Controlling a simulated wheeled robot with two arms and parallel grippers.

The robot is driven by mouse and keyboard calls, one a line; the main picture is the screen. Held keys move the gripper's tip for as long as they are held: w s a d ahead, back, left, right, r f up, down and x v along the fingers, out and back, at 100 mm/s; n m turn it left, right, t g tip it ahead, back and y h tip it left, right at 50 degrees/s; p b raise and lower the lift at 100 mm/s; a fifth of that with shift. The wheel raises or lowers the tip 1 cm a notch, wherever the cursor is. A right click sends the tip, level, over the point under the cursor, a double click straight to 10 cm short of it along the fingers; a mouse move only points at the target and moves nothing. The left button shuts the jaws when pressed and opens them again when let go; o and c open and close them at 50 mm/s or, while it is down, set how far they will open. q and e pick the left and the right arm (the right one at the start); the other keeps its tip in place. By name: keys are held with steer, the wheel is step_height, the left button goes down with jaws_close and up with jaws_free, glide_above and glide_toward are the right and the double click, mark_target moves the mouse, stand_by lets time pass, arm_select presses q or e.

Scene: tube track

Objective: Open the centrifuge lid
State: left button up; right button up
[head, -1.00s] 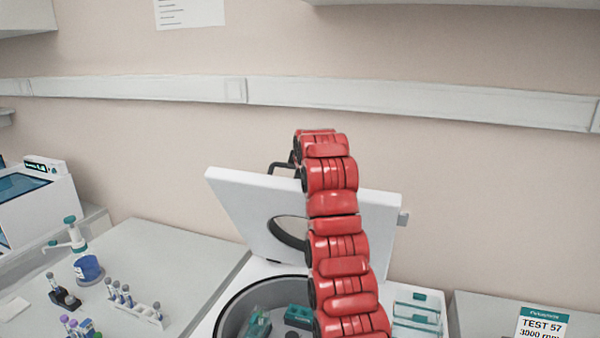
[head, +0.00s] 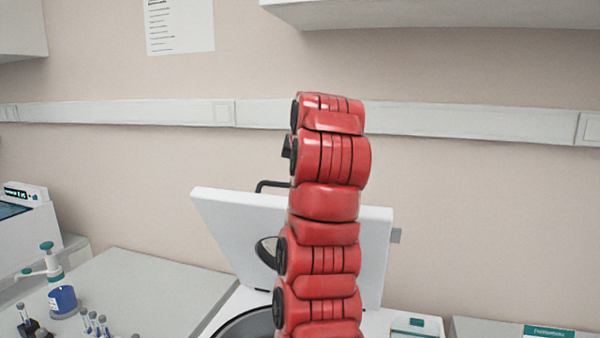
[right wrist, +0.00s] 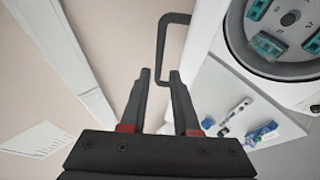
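The white centrifuge lid (head: 235,225) stands raised and tilted back in the head view, partly hidden behind my red right arm. Its dark handle (head: 270,184) rises from the top edge. In the right wrist view the handle (right wrist: 162,48) shows as a black bracket just beyond and between my right fingertips. My right gripper (right wrist: 160,74) has its fingers apart, with nothing visibly gripped. The centrifuge bowl (right wrist: 279,68) is uncovered, with teal tube holders inside. My left gripper is not in view.
Left of the centrifuge, a grey bench (head: 150,285) bears a blue-filled dispenser bottle (head: 62,299) and several capped tubes. A white instrument (head: 30,225) stands far left. A wall rail (head: 440,120) runs behind. The wall above the lid is clear around my arm.

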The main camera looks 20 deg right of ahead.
steer(key=shift+p+v, duration=1.55)
steer(key=shift+d+f, duration=0.1)
